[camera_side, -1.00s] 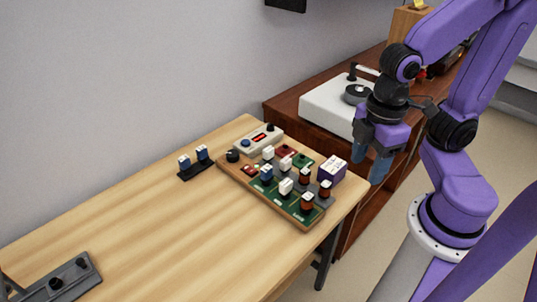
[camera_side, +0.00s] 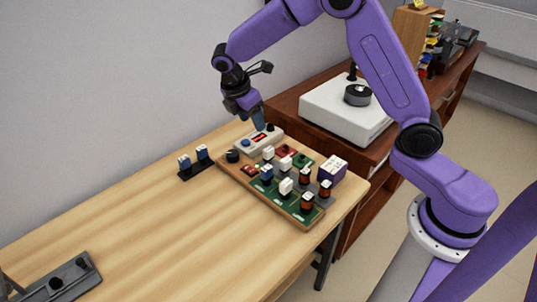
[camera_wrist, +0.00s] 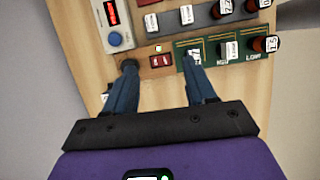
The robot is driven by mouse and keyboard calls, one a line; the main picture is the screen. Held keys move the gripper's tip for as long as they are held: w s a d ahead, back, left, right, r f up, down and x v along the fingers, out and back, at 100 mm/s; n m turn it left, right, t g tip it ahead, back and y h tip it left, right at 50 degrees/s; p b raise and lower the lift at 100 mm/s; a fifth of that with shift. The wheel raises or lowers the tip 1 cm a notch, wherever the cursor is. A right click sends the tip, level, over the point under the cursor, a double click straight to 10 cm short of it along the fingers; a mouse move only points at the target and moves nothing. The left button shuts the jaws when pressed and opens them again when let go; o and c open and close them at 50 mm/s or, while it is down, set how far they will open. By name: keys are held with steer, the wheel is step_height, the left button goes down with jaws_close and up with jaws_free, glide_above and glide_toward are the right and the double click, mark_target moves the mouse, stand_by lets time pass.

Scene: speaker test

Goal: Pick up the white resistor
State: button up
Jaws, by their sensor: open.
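Several white blocks that could be the white resistor stand on the wooden board (camera_side: 238,176). In the side view, one white block (camera_side: 268,153) is near the back, another white block (camera_side: 285,163) is in the middle, and a third white block (camera_side: 286,187) is on the front green strip. The wrist view shows white blocks at the top (camera_wrist: 151,21) and right (camera_wrist: 231,49). My gripper (camera_side: 259,122) is open and empty above the board's back end, over the grey meter box (camera_side: 250,142). In the wrist view, its blue fingers (camera_wrist: 160,66) are apart, with the right fingertip overlapping a white-topped block.
Dark-orange blocks (camera_side: 307,200) and a purple-sided box with a white top (camera_side: 332,171) crowd the board's right side. A black holder (camera_side: 197,169) carries two blue blocks. A grey device (camera_side: 62,283) lies at the front left. The table's middle (camera_side: 170,235) is clear.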

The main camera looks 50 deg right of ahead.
steer(key=w+d+f, duration=0.1)
steer(key=w, duration=0.1)
glide_toward(268, 149)
steer(key=x, duration=0.5)
steer(key=shift+w+f, duration=0.2)
steer(key=shift+w, duration=0.05)
steer(key=shift+s+x, duration=0.15)
steer(key=shift+x, duration=1.1)
steer(key=shift+s+x, duration=0.1)
steer(key=shift+x, duration=1.2)
steer(key=shift+d+r, duration=0.1)
steer(key=c, duration=1)
